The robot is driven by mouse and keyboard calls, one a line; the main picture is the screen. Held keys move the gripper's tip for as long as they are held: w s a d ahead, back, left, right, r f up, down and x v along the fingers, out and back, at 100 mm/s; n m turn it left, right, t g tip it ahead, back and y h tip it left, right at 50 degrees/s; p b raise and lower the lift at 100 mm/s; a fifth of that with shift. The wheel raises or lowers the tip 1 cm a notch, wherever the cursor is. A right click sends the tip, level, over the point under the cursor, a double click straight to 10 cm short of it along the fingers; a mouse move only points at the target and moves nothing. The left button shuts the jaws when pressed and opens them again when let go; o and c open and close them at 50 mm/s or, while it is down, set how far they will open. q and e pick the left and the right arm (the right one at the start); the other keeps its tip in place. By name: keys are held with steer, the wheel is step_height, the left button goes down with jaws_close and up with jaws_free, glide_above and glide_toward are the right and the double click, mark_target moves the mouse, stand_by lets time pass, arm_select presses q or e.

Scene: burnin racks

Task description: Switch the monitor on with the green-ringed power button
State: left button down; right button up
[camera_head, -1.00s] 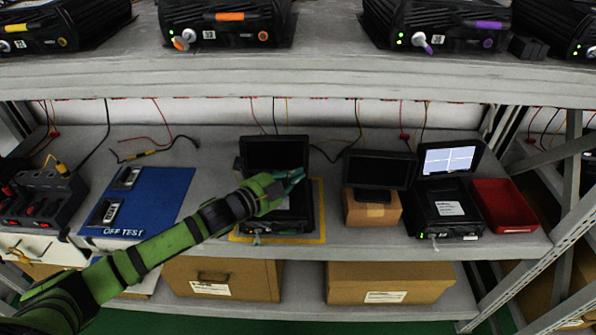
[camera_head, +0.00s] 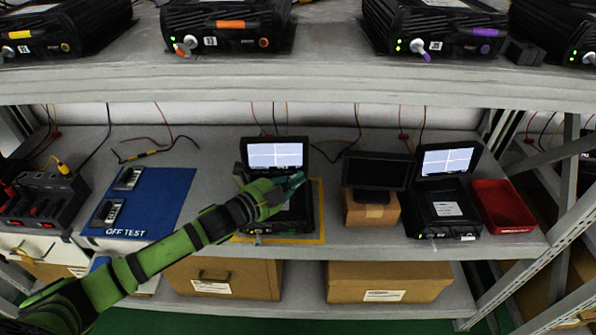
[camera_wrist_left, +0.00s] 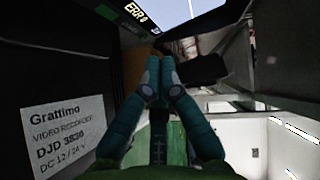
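The monitor (camera_head: 275,155) stands on a black recorder unit inside a yellow-taped rectangle (camera_head: 322,215) on the middle shelf. Its screen is lit white-blue with dark lines. My left gripper (camera_head: 296,181) reaches across in front of the screen's lower right. In the left wrist view its teal fingers (camera_wrist_left: 159,78) are together with nothing seen between them. A dark face with "ERR0" lettering and a white recorder label (camera_wrist_left: 68,135) lie to their left there. The green-ringed button is not discernible, and contact cannot be told. My right gripper is not in view.
A dark monitor (camera_head: 376,172) on a cardboard box (camera_head: 371,209), another lit screen (camera_head: 448,161) and a red tray (camera_head: 503,206) stand to the right. A blue mat (camera_head: 160,200) lies left. The upper shelf (camera_head: 300,80) overhangs.

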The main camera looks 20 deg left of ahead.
arm_select(q)
steer(key=s+p, duration=0.1)
steer(key=s+d+r, duration=0.1)
steer(key=shift+s+p, duration=0.35)
steer(key=shift+s+d+r+p, duration=0.2)
steer(key=shift+s+p, duration=0.15)
steer(key=shift+s, duration=0.3)
steer(key=shift+s+d+r+p, duration=0.1)
steer(key=shift+s+d+p, duration=0.15)
steer(key=shift+s, duration=0.35)
steer(key=shift+f, duration=0.1)
